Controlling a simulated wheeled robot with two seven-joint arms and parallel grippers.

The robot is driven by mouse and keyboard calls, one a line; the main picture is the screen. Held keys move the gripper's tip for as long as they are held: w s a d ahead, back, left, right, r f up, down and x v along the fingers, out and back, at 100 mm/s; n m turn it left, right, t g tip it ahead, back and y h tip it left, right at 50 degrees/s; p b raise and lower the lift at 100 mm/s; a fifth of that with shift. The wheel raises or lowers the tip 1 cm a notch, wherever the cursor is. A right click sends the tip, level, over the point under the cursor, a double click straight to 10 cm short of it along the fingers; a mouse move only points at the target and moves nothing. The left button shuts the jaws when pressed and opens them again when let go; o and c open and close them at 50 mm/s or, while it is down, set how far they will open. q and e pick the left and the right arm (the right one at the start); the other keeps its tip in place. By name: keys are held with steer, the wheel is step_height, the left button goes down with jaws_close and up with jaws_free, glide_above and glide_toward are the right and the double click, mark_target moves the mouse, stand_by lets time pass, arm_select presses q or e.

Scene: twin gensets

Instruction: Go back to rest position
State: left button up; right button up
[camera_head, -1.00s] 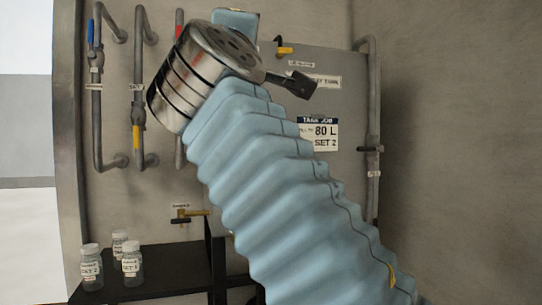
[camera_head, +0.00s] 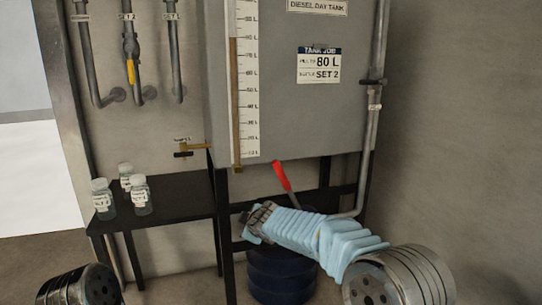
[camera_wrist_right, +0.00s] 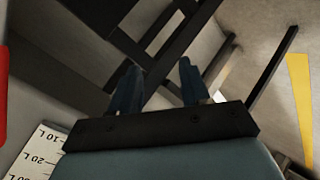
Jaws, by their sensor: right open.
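My right arm comes in from the lower right of the head view, with its pale blue sleeve pointing left in front of the tank stand. My right gripper (camera_head: 258,220) is at the end of that sleeve, small and partly hidden. In the right wrist view my right gripper (camera_wrist_right: 160,85) shows two dark blue fingers held apart, with nothing between them. Only a metal joint of my left arm shows at the lower left of the head view; the left gripper is out of the picture.
The diesel day tank (camera_head: 327,100) has a level scale (camera_head: 247,90) and stands on a black frame. A red lever (camera_head: 282,176) and dark blue drum (camera_head: 280,278) are near my right arm. Several bottles (camera_head: 141,196) stand on a black table (camera_head: 165,208). Pipes line the wall.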

steer(key=s+d+f+m+g+p, duration=0.1)
steer(key=s+d+f+m+g, duration=0.1)
steer(key=s+d+f, duration=0.45)
steer(key=s+d+f+m+g+p, duration=0.1)
steer(key=s+f+m+g, duration=0.15)
steer(key=f, duration=0.75)
steer(key=s+d+f+m+g+p, duration=0.1)
steer(key=s+d+f+m, duration=0.2)
steer(key=s+f, duration=0.35)
steer(key=s+d+f+m+g+p, duration=0.1)
steer(key=s+d+f+m, duration=0.1)
steer(key=s, duration=0.6)
steer(key=s+d+f+m+g, duration=0.1)
steer(key=s+f+m, duration=0.3)
steer(key=s, duration=0.4)
steer(key=s+d+f+m+g+p, duration=0.1)
steer(key=s+d+f+m+g, duration=0.1)
steer(key=s, duration=0.6)
step_height(320, 180, down, 2)
steer(key=shift+d+m+y+p, duration=0.3)
steer(key=shift+d+m, duration=0.45)
steer(key=shift+d, duration=0.3)
